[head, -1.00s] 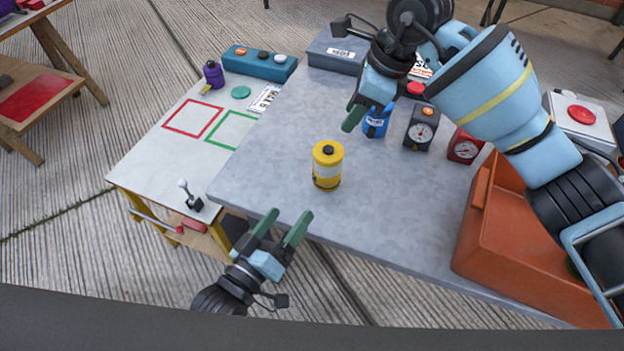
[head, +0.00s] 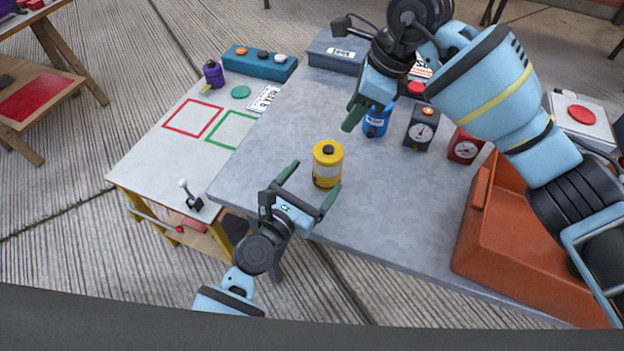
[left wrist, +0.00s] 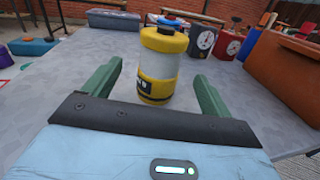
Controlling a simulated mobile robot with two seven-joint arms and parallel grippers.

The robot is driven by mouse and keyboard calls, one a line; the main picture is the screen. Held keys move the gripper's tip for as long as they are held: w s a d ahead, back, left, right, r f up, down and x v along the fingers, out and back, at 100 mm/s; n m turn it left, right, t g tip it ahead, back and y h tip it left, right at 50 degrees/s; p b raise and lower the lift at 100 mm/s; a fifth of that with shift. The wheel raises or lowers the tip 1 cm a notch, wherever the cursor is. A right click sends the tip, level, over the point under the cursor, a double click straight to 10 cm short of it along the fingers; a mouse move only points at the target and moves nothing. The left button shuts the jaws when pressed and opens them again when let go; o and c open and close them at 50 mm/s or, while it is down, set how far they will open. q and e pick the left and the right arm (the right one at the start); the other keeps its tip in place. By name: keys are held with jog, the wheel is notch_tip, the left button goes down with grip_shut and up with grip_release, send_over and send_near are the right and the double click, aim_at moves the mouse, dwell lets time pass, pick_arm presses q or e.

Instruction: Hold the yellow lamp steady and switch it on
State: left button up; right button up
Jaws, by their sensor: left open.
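The yellow lamp (head: 327,166) stands upright on the grey table. It has a yellow top and base, a pale middle band and a black knob on top. My left gripper (head: 313,179) is open at the table's near edge, its green fingers pointing at the lamp. In the left wrist view the lamp (left wrist: 162,65) stands between and slightly beyond the open fingertips (left wrist: 156,74), with gaps on both sides. My right gripper (head: 355,116) hangs above the table, beyond the lamp and a little to its right. Its fingers overlap, so its opening is unclear.
A blue canister (head: 376,124), a black dial box (head: 421,128) and a red dial box (head: 464,147) stand behind the lamp to the right. An orange bin (head: 500,245) is at the right. A white table (head: 150,155) adjoins at left. The grey table (head: 400,210) is clear around the lamp.

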aim_at(331, 158)
pick_arm(q)
jog(key=shift+w+d+n, duration=0.1)
jog(key=shift+n, duration=0.2)
jog(key=shift+x, duration=3.9)
jog(key=c, duration=1.2)
jog(key=shift+c, duration=0.4)
pick_arm(e)
grip_shut()
jog(key=shift+f, duration=0.1)
